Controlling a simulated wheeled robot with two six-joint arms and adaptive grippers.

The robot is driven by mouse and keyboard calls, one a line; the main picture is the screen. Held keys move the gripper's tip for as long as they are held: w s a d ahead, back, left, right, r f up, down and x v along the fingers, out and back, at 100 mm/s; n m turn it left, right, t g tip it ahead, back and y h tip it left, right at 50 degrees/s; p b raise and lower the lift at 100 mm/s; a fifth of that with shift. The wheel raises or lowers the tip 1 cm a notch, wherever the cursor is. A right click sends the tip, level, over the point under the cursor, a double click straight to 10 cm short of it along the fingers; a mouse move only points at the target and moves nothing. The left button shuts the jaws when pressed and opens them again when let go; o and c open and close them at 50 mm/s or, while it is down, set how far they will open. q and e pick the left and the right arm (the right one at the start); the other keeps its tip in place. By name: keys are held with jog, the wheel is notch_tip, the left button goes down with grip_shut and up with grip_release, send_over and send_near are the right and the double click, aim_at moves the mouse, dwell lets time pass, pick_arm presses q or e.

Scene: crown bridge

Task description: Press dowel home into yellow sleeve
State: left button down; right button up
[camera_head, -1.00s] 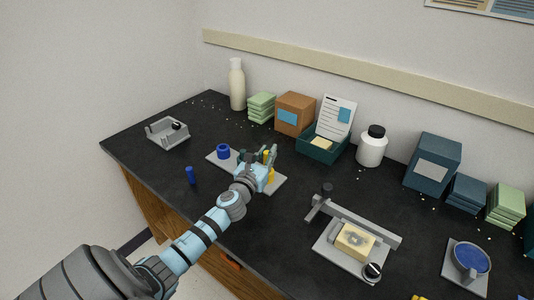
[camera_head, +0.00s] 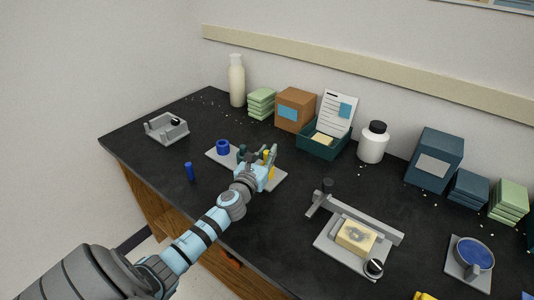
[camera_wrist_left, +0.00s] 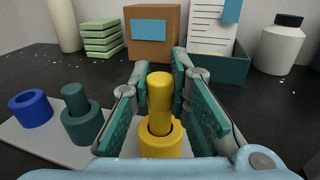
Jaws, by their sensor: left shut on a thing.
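The yellow dowel (camera_wrist_left: 160,98) stands upright in the yellow sleeve (camera_wrist_left: 154,146), with a good length showing above the rim. My left gripper (camera_head: 262,157) is shut on the yellow dowel, its fingers on either side of it above the sleeve. In the head view the yellow sleeve (camera_head: 271,174) is partly hidden by the gripper. The sleeve stands on a light grey plate (camera_head: 216,162). Beside it is a green sleeve (camera_wrist_left: 82,128) with a green dowel (camera_wrist_left: 75,98) in it. My right gripper is not in view.
A blue sleeve (camera_head: 223,147) is on the plate's left end. A blue dowel (camera_head: 190,172) stands on the black bench in front. Behind are a brown box (camera_head: 296,109), a teal tray (camera_head: 322,147) and a white bottle (camera_head: 373,143). A grey fixture (camera_head: 352,256) stands to the right.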

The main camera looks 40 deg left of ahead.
pick_arm(q)
jog(key=shift+f+b, duration=1.3)
jog(key=shift+f, duration=0.1)
jog(key=c, duration=1.4)
grip_release()
jog(key=shift+c, duration=0.2)
jog(key=shift+s, duration=0.25)
jog(key=v, duration=1.1)
jog(key=shift+s+d, duration=0.2)
jog(key=shift+s, duration=0.05)
